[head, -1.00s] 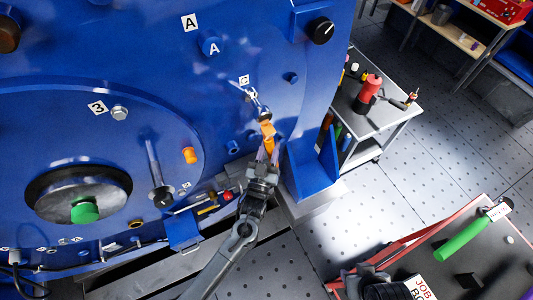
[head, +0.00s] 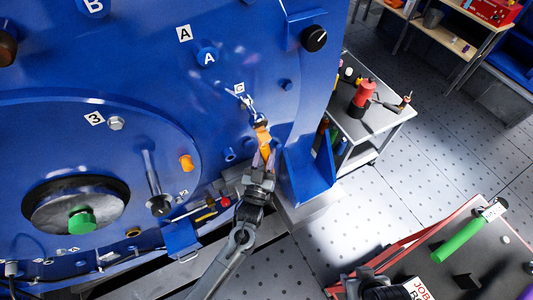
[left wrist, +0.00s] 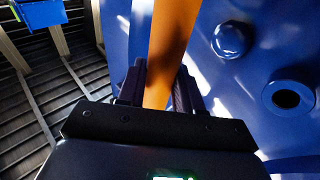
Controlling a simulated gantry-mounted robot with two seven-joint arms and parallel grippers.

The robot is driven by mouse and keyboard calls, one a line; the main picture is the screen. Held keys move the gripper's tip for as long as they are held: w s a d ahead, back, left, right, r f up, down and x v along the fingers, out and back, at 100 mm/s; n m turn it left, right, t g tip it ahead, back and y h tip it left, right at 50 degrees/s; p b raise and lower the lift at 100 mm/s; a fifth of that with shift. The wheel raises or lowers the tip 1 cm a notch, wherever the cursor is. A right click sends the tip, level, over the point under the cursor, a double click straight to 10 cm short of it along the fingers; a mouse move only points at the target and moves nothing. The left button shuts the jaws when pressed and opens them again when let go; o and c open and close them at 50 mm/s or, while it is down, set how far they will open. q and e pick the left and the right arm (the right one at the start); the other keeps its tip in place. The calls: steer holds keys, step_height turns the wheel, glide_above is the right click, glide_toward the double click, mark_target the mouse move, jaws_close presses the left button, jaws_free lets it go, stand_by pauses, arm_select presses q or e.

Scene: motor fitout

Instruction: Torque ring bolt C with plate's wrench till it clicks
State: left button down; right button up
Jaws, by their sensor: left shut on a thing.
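The label C (head: 239,88) is on the blue motor face, and a small metal bolt end shows just below it. A wrench with an orange handle (head: 263,139) runs down from there, its metal head (head: 247,104) at the bolt. I cannot tell how fully the head is seated. My left gripper (head: 264,160) is shut on the lower part of the orange handle. In the left wrist view the orange handle (left wrist: 168,50) stands between the two dark fingers. A dark shape (head: 372,284) at the bottom edge looks like my right gripper; its fingers are unclear.
A blue bracket (head: 312,170) juts out just right of the wrench. A red-edged tray (head: 400,248) at lower right carries a green-handled tool (head: 458,237). The floor between them is free.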

arm_select(q)
steer(key=shift+s+a+r+m+g+p, duration=0.1)
steer(key=shift+s+a+m+g+p, duration=0.5)
steer(key=shift+p, duration=0.95)
steer(key=shift+w+a, duration=0.1)
steer(key=shift+w, duration=0.05)
steer(key=shift+a, duration=0.1)
steer(key=s+d+p, duration=0.3)
steer(key=s+p, duration=0.1)
steer(key=s, duration=0.2)
steer(key=shift+s+m+p, duration=0.3)
steer(key=shift+p, duration=0.05)
stand_by(0.8)
